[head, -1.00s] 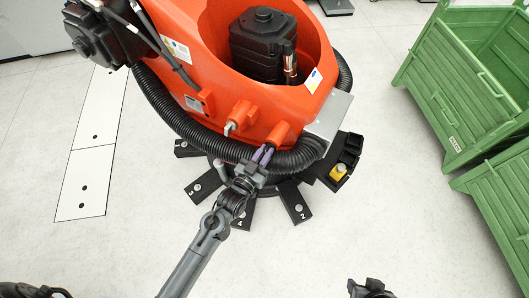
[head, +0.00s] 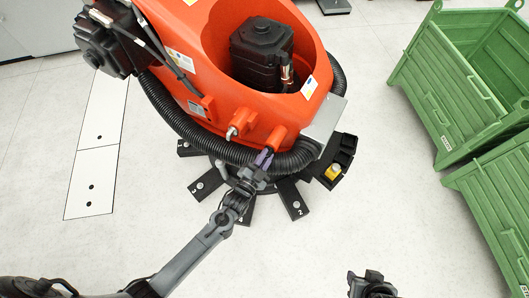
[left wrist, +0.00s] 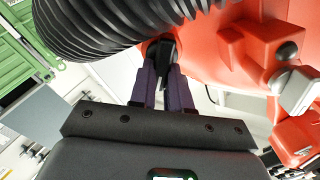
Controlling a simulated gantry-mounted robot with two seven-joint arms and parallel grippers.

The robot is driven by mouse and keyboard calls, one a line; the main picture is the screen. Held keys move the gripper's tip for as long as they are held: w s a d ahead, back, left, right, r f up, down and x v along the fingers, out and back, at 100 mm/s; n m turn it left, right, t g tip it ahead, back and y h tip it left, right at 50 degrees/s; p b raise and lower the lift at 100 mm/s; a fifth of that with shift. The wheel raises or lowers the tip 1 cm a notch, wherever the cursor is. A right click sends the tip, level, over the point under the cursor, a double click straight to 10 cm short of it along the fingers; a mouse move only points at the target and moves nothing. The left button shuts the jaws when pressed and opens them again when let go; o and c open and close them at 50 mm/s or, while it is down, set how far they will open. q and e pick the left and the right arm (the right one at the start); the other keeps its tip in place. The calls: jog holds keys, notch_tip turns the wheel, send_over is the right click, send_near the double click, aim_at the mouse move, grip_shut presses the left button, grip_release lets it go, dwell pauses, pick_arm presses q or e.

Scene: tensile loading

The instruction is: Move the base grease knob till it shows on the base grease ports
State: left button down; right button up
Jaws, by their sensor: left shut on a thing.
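The orange machine (head: 185,85) fills the upper middle of the head view, with two stubby orange bosses low on its front. A silver knob (head: 232,131) sits on the left boss and also shows at the right of the left wrist view (left wrist: 296,90). My left gripper (head: 263,158) has purple fingers and is at the right boss, below it in the picture. In the left wrist view its fingers are shut on a dark knob (left wrist: 163,58) at the orange boss, taken as the base grease knob. Any port markings are hidden or too small to read. My right gripper (head: 371,282) is at the bottom edge, apart from the machine.
A ribbed black hose (head: 170,112) curves around the machine front, close to my left gripper. Black numbered feet (head: 292,200) spread over the floor below. A small yellow part (head: 333,171) sits at the right. Green bins (head: 455,85) stand farther right. Floor in front is open.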

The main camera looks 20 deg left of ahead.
pick_arm(q)
jog(key=m+p, duration=0.2)
jog(key=m, duration=0.2)
jog(key=shift+d+p, duration=0.2)
jog(key=shift+p, duration=0.1)
jog(key=m, duration=0.1)
jog(key=m+p, duration=0.1)
jog(key=m, duration=0.1)
jog(key=shift+f, duration=0.25)
jog(key=shift+m, duration=0.4)
jog(key=shift+f, duration=0.1)
jog(key=c, duration=1.1)
grip_release()
